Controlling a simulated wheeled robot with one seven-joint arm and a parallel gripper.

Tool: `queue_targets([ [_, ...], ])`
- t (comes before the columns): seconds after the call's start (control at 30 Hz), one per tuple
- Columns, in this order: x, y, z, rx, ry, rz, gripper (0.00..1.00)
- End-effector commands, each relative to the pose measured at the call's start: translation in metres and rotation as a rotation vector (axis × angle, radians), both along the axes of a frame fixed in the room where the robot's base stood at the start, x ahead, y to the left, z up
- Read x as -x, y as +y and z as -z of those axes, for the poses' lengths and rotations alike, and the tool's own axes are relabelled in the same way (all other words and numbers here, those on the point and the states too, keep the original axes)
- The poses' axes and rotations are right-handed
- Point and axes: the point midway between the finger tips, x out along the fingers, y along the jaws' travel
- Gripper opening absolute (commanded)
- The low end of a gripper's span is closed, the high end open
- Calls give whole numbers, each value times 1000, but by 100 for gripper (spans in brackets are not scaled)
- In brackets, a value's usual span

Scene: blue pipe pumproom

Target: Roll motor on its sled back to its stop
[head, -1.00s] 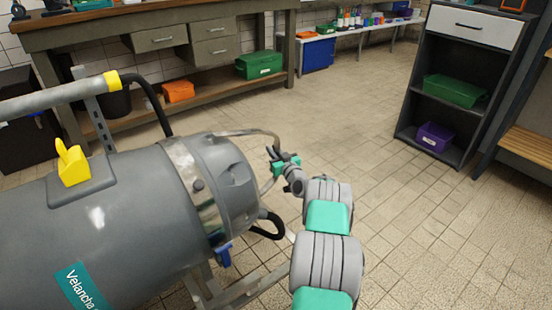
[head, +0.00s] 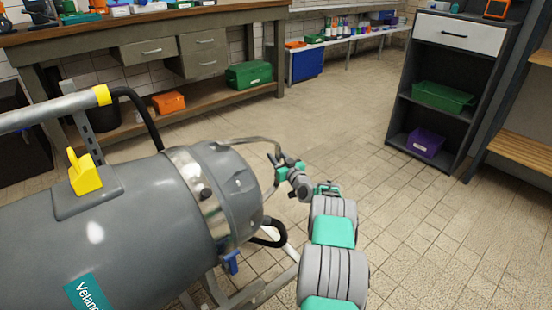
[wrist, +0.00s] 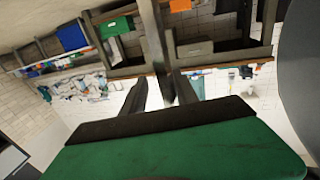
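The motor (head: 120,235) is a large grey cylinder with a metal clamp band, a yellow block (head: 84,178) on top and a teal label. It lies across the left of the head view on a grey metal frame, the sled (head: 252,292). A thin grey curved handle bar (head: 250,140) reaches from its rounded end to my gripper (head: 279,160). In the wrist view the bar (wrist: 153,35) runs between the fingertips of my gripper (wrist: 160,85), which appear shut on it. The exact contact is small and partly hidden. The stop cannot be made out.
A grey pipe with a yellow collar (head: 102,95) passes above the motor, and a black hose (head: 145,110) bends down behind it. A workbench (head: 150,22) stands behind. A dark shelf unit (head: 400,100) stands at the right. The tiled floor (head: 330,130) between is clear.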

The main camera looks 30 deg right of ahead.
Motion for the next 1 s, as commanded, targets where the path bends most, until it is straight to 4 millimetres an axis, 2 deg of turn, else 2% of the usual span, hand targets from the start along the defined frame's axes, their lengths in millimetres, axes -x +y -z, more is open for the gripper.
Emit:
queue_targets([
  [0.27,0,6,1,-3,4,-9,36],
  [0.37,13,6,-2,-4,5,-8,36],
  [0.6,62,7,-3,-4,4,-2,36],
  [0.7,74,8,-1,-3,3,-3,36],
  [1.0,77,8,1,-1,1,-3,36],
])
